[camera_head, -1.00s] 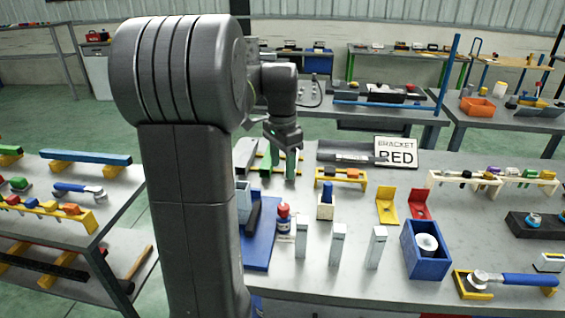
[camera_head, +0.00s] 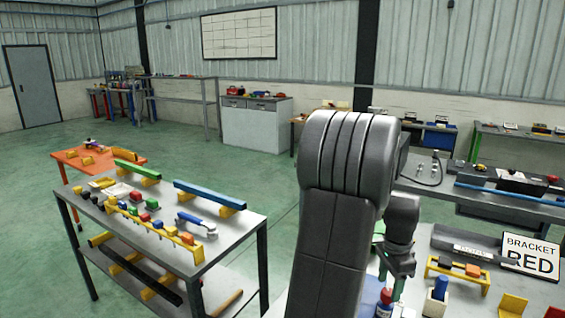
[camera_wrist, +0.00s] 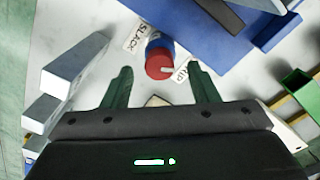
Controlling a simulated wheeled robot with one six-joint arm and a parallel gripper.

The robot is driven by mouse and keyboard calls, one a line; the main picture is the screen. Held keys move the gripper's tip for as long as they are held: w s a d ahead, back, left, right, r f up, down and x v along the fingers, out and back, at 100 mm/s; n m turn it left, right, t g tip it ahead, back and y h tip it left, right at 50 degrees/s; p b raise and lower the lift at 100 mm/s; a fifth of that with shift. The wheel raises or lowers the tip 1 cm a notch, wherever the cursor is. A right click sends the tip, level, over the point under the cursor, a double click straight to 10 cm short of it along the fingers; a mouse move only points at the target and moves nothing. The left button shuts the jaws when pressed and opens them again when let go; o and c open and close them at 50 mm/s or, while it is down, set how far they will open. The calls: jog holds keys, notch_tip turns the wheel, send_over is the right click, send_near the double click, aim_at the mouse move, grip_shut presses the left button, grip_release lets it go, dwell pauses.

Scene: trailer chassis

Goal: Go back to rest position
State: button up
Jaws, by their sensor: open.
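My gripper (camera_wrist: 161,90) shows in the wrist view with its two green fingers apart and nothing between them. Past the fingertips, a small bottle with a red cap (camera_wrist: 158,64) and blue body stands on the grey table beside printed labels. In the head view my gripper (camera_head: 397,262) hangs at the end of my bent arm above the right-hand table, near the red-capped bottle (camera_head: 385,298). My arm hides part of that table.
A grey workbench (camera_head: 240,228) with coloured blocks and a blue-handled tool stands to the left. A "BRACKET RED" sign (camera_head: 530,255) stands on the right-hand table. Grey blocks (camera_wrist: 75,65) and a blue board (camera_wrist: 215,30) lie near my gripper. Green floor (camera_head: 100,130) is open at the back left.

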jog(key=shift+s+f, duration=0.1)
jog(key=shift+f, duration=1.3)
jog(key=shift+r, duration=0.1)
